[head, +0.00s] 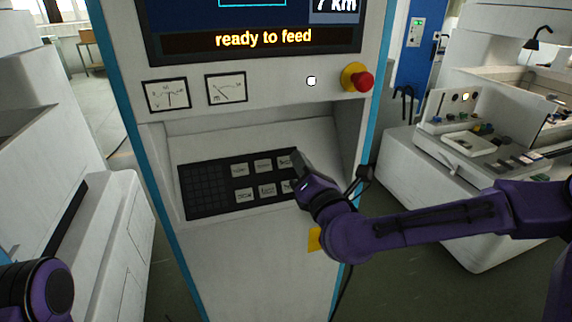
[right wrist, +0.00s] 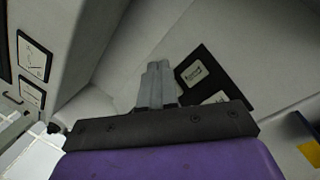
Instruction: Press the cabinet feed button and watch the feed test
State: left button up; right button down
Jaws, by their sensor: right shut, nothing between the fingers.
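The cabinet (head: 235,270) stands in front of me, its screen (head: 262,38) reading "ready to feed". A black keypad panel (head: 208,203) with several pale labelled buttons lies on its recessed sloping ledge. The labels are too small to read, so I cannot tell which is the feed button. My right gripper (head: 299,157) is shut and empty at the panel's right end, covering part of it. In the right wrist view its closed fingers (right wrist: 157,72) point past the panel (right wrist: 233,88), where two buttons show; contact cannot be told. My left gripper is out of view.
A red mushroom button (head: 363,82) on a yellow base, a small white lamp or button (head: 311,81) and two dial gauges (head: 166,95) (head: 226,89) sit above the ledge. White machines stand on both sides, the right one (head: 440,215) behind my right arm.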

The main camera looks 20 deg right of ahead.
aim_at(286, 162)
jog(key=w+f+b, duration=0.1)
jog(key=w+f, duration=0.1)
jog(key=w, duration=0.1)
jog(key=w+f+b, duration=0.1)
jog(key=w, duration=0.1)
jog(key=shift+a+f+b, duration=0.1)
jog(key=shift+f+b, duration=0.2)
jog(key=shift+f, duration=0.05)
dwell(1.6)
jog(key=shift+w+f+b, duration=0.15)
jog(key=shift+f+b, duration=0.1)
jog(key=shift+b, duration=0.1)
jog(key=shift+w, duration=0.2)
